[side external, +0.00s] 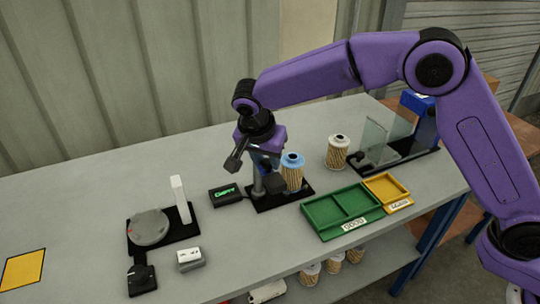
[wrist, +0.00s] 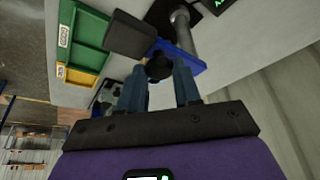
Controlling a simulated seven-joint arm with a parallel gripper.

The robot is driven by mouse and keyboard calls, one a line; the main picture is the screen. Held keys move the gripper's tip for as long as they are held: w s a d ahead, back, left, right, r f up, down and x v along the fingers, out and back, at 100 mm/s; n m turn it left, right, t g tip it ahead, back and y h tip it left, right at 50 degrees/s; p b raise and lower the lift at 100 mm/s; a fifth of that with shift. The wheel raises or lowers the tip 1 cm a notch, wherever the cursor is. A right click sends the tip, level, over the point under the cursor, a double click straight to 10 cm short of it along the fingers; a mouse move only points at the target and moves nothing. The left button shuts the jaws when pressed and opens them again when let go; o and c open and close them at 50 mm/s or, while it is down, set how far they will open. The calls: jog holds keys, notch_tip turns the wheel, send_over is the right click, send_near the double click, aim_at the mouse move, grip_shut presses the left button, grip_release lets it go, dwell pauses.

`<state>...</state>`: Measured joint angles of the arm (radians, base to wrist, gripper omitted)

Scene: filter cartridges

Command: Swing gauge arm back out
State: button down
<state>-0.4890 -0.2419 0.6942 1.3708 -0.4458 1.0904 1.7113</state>
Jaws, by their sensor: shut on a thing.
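The gauge stand has a grey post (side external: 257,184) on a black base plate (side external: 290,200). Its blue gauge arm (wrist: 186,58) shows in the wrist view beside the post (wrist: 182,28), with a dark block (wrist: 130,36) at its end. My gripper (side external: 263,165) is over the stand, pointing down. In the wrist view my gripper's fingers (wrist: 160,82) are closed around the round black knob (wrist: 158,66) of the gauge arm. A blue-topped filter cartridge (side external: 293,172) stands upright on the base plate, just right of my gripper. My gripper partly hides the arm in the side view.
A black readout (side external: 226,195) with green characters lies left of the stand. A green tray (side external: 325,212) and a yellow tray (side external: 385,188) are at right. A pale-topped cartridge (side external: 338,153) stands behind them. A round grey plate fixture (side external: 149,228) is at left.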

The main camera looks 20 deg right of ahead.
jog(key=shift+a, duration=0.1)
dwell(0.4)
jog(key=c, duration=0.8)
grip_release()
jog(key=shift+r, duration=0.1)
jog(key=v, duration=1.7)
jog(key=shift+w+a+r, duration=0.1)
jog(key=shift+w+r, duration=0.05)
jog(key=s+d+f+n+g+y, duration=0.1)
jog(key=s+d+f+n, duration=0.3)
jog(key=s+d+n, duration=0.3)
jog(key=s+d+f+n+g+y, duration=0.1)
jog(key=s+d+f+n, duration=0.3)
jog(key=s+d, duration=0.9)
jog(key=s+d+f+n+g+y, duration=0.1)
jog(key=s+d+f+n, duration=0.4)
jog(key=s+d+n, duration=0.5)
jog(key=shift+s+d+y, duration=0.15)
jog(key=shift+d+y, duration=0.15)
jog(key=shift+d, duration=0.3)
